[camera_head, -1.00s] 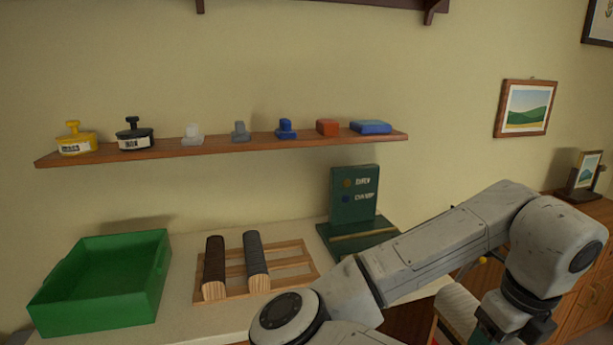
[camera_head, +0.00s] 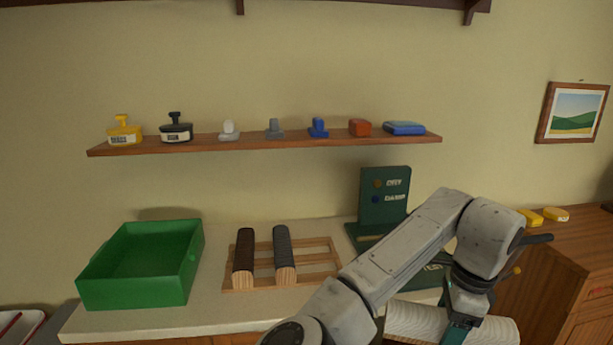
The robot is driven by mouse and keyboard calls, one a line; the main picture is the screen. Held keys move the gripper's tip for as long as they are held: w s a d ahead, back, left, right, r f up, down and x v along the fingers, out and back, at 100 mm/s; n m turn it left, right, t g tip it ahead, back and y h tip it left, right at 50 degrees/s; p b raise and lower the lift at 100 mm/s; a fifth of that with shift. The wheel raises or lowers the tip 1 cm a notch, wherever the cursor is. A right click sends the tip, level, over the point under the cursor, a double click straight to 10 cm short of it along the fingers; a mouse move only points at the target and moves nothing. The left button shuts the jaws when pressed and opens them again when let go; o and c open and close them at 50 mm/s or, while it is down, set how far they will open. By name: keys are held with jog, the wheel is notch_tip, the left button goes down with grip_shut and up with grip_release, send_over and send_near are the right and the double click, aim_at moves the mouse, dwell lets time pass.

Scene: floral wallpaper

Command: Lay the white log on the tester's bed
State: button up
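The white log (camera_head: 412,322), pale and ridged, lies roughly level at the lower right, in front of the bench. My gripper (camera_head: 457,332) is across its middle and appears shut on it; the fingertips are hard to see at the frame's lower edge. The tester (camera_head: 384,193) stands at the back right of the bench, with a dark green upright panel marked DRY and DAMP, with an orange and a blue spot. The log is apart from the tester, nearer to me.
A wooden rack (camera_head: 318,258) holds a brown log (camera_head: 243,256) and a dark grey log (camera_head: 284,253). A green bin (camera_head: 135,290) stands left. A wall shelf (camera_head: 270,144) with stamps and small blocks runs above. A wooden cabinet (camera_head: 560,240) is at right.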

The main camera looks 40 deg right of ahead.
aim_at(399, 327)
jog(key=w+a+f+n, duration=0.1)
jog(key=w+n, duration=0.1)
jog(key=w+a+f+n, duration=0.1)
jog(key=w+n, duration=0.1)
jog(key=w+a+f+n, duration=0.1)
jog(key=w+n, duration=0.1)
jog(key=w, duration=0.1)
jog(key=shift+w+a+f+n+g+y, duration=0.1)
jog(key=shift+a+f+n+g+y, duration=0.2)
jog(key=shift+a+f+n+g, duration=0.1)
jog(key=w+a+f+n+g, duration=0.1)
jog(key=w+a+f+n, duration=0.6)
jog(key=a+n, duration=0.15)
jog(key=s+a+f+n+h, duration=0.1)
jog(key=a+f+n, duration=1.3)
jog(key=a+f, duration=0.1)
jog(key=shift+s+a+g, duration=0.35)
jog(key=shift+a+g, duration=0.05)
jog(key=shift+a, duration=0.1)
jog(key=shift+a, duration=0.1)
